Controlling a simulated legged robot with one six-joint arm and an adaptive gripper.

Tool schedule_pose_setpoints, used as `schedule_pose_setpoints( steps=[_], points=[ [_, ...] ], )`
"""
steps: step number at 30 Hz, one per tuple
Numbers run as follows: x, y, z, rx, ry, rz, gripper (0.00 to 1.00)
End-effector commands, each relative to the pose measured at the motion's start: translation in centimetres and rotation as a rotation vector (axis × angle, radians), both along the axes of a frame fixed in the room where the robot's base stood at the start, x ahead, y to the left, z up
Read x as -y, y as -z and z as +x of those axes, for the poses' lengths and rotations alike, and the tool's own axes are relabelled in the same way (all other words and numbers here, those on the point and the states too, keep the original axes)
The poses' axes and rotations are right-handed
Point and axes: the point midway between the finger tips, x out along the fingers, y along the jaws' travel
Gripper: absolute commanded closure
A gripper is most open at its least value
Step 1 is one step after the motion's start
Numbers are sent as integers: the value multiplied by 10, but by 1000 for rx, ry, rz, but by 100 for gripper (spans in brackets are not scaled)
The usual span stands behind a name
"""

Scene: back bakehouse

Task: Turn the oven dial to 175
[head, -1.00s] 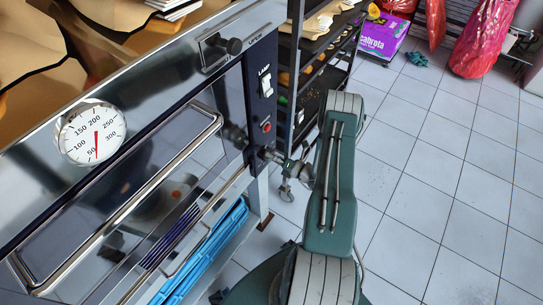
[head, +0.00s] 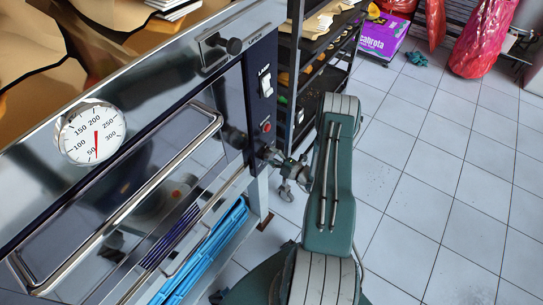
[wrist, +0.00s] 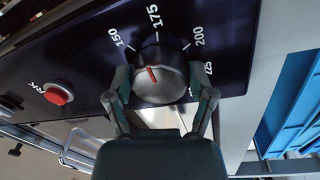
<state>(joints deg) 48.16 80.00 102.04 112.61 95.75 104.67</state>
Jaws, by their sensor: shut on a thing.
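The oven dial (wrist: 160,82) is a round silver and black knob on a dark panel, with white numbers around it in the wrist view. Its red pointer line leans up and slightly left, between 150 and 175 and nearer to 175. My gripper (wrist: 161,90) is shut on the dial, with one finger at each side of it. In the head view my gripper (head: 270,157) is at the lower right end of the oven's front panel. The dial is hidden there behind the gripper.
A red button (wrist: 56,95) sits left of the dial in the wrist view. The oven front has a round thermometer (head: 91,133), a lamp switch (head: 265,86) and a long handle bar (head: 130,205). A dark rack (head: 309,75) stands behind; tiled floor at right is clear.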

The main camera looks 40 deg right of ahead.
Motion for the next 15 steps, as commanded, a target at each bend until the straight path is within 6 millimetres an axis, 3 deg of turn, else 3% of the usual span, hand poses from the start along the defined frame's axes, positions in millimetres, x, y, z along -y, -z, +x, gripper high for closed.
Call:
schedule_pose_setpoints(
  steps=[15],
  points=[
    [0, 3, -1, -80, 5, 206, 77]
  ],
)
